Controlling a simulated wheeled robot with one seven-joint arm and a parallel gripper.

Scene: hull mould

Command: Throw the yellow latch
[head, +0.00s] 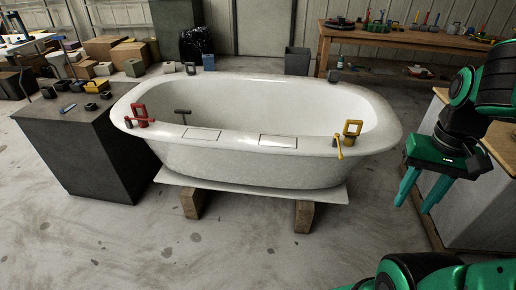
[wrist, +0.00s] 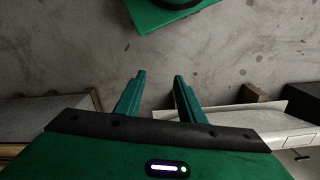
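The yellow latch (head: 350,134) sits on the right end of the white tub-shaped mould's (head: 250,160) near rim. It has a square yellow loop standing above the rim and a yellow lever hanging down the outer side. My gripper (head: 416,200) is to the right of the mould, pointing down, with its two green fingers apart and nothing between them. In the wrist view my gripper (wrist: 158,85) is open over bare floor. The latch does not show in the wrist view.
A red latch (head: 140,117) is on the rim's left end. A dark cabinet (head: 95,150) with small tools stands at left. A workbench (head: 420,38) is behind. A pale-topped cabinet (head: 480,200) stands close to my arm at right. The floor in front is clear.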

